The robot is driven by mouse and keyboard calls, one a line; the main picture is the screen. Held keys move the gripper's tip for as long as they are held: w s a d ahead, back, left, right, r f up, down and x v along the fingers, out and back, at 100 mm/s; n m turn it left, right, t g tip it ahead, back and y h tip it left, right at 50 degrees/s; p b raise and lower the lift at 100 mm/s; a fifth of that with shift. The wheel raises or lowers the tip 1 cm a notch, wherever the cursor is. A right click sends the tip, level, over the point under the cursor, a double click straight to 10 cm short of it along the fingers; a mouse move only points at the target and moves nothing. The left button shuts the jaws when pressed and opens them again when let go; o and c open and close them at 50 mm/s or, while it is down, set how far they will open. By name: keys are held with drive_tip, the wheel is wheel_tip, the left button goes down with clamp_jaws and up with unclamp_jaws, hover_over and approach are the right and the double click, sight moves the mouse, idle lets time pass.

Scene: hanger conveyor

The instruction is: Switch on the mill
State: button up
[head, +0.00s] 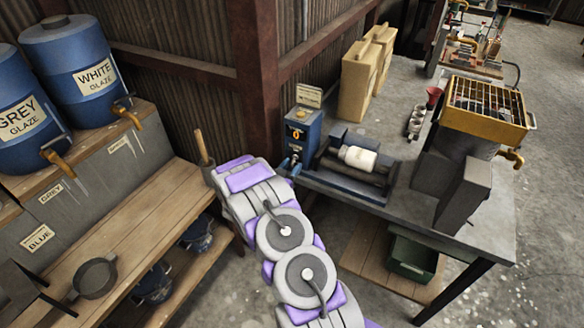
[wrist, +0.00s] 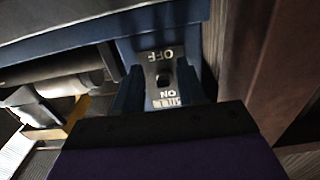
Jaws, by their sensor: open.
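The mill (head: 355,165) is a dark roller unit on the workbench in the head view, with a white jar (head: 358,157) lying on its rollers. A blue switch box (head: 301,138) with an orange mark stands at its left end. In the wrist view, a grey switch plate (wrist: 163,80) reads OFF and ON, upside down. A small dark switch (wrist: 163,77) sits between the two words; which way it is set I cannot tell. My gripper (wrist: 160,92) is open, its fingers on either side of the plate. Contact with the switch cannot be made out.
The grey workbench (head: 415,215) also carries tan blocks (head: 360,80), a yellow-framed grate (head: 488,103) and small cups (head: 416,122). A rusty post (head: 258,80) stands close behind the switch box. A wooden shelf with blue glaze barrels (head: 75,70) is at the left.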

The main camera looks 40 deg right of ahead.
drive_tip(key=shift+a+r, duration=0.2)
drive_tip(key=shift+a, duration=0.3)
drive_tip(key=shift+a+r, duration=0.15)
drive_tip(key=shift+a, duration=0.35)
drive_tip(key=shift+c, duration=1)
drive_tip(key=shift+a, duration=0.1)
drive_tip(key=shift+c, duration=0.8)
drive_tip(key=shift+d+f, duration=0.15)
drive_tip(key=shift+d, duration=0.4)
drive_tip(key=shift+d+f, duration=0.15)
drive_tip(key=shift+d, duration=0.35)
clamp_jaws()
drive_tip(key=shift+a, duration=0.1)
